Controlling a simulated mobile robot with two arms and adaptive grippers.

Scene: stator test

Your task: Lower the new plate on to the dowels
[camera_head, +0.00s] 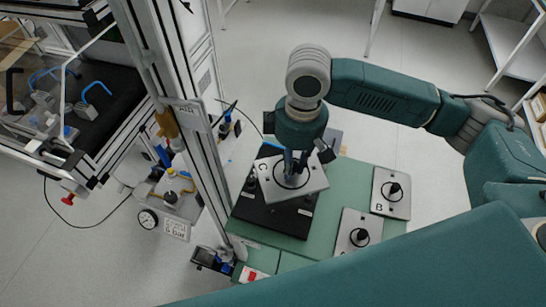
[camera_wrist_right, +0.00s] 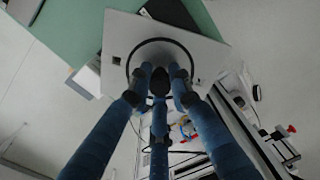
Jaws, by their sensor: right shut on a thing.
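A light grey plate marked C (camera_head: 316,181) is held by my right gripper (camera_head: 291,174) over the black base (camera_head: 285,219) on the green bench mat. The gripper's fingers are closed around the plate's central dark knob, inside a black ring drawn on the plate. The plate looks turned relative to the base and covers much of it. In the right wrist view the blue fingers (camera_wrist_right: 160,84) meet at the knob of the plate (camera_wrist_right: 118,32). The dowels are mostly hidden, and I cannot tell the gap beneath the plate. My left gripper is not in view.
A plate marked B (camera_head: 399,207) and another plate (camera_head: 345,243) with a dark knob lie on the green mat (camera_head: 350,174) at the right. A metal frame post (camera_head: 208,165) stands close left of the base. A red-and-white box (camera_head: 251,274) is at the front.

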